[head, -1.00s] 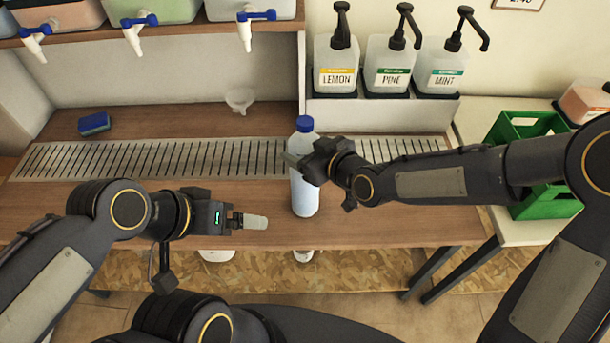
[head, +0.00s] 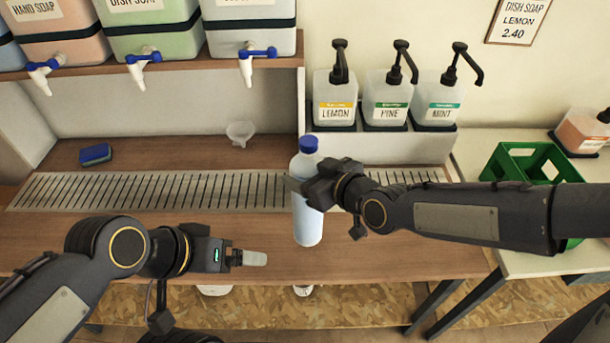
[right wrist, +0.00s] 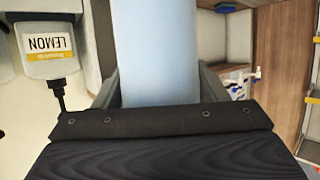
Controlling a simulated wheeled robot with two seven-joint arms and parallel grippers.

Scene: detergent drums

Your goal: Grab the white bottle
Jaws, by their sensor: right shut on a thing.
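The white bottle (head: 308,222) has a blue cap and a pale bluish-white body. It stands upright on the wooden counter in the head view, and its body fills the middle of the right wrist view (right wrist: 156,50). My right gripper (head: 300,187) comes from the right and is shut on the bottle's middle, with a finger on each side of it in the right wrist view. Part of the bottle's right side is hidden behind the gripper. My left gripper (head: 252,258) is left of the bottle, apart from it, near the counter's front; its finger gap is not clear.
A metal drip grate (head: 150,190) runs along the counter (head: 400,250). A blue sponge (head: 95,154) and a clear funnel (head: 240,132) lie behind it. LEMON (head: 335,98), PINE and MINT pump bottles stand on a ledge. A green crate (head: 520,160) is at right; soap drums hang over the left.

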